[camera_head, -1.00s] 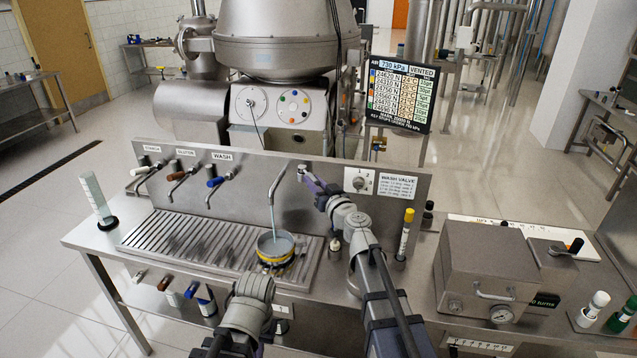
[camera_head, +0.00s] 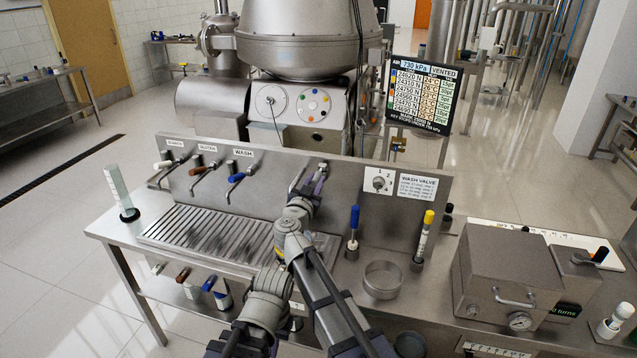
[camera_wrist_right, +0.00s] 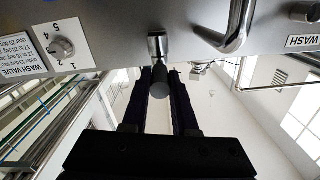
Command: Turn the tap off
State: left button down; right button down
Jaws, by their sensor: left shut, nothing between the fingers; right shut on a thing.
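The tap is on the steel back panel of the bench. Its curved spout (camera_head: 297,177) shows beside my right gripper in the head view and as a bent steel tube in the right wrist view (camera_wrist_right: 232,38). My right gripper (camera_head: 318,180) is at the panel, shut on the tap's lever. In the right wrist view, the lever's dark round end (camera_wrist_right: 158,82) sits between the fingers (camera_wrist_right: 166,88). My right arm hides the lever in the head view and most of the yellow-banded pan (camera_head: 279,240) below. My left gripper (camera_head: 268,288) is low in front of the bench, with its fingertips hidden.
The wash valve dial (camera_head: 379,182) is right of the tap. A blue-topped stick (camera_head: 353,232), a yellow-topped tube (camera_head: 424,235) and a steel ring (camera_head: 383,282) stand right of my arm. Three small taps, including a blue-handled one (camera_head: 238,176), line the panel at left.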

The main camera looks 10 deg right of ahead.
aim_at(314, 178)
jog(key=shift+h, duration=0.3)
jog(key=shift+w, duration=0.1)
jog(key=c, duration=0.7)
grip_release()
notch_tip(314, 178, up, 10)
jog(key=p, duration=1)
jog(key=shift+a, duration=0.1)
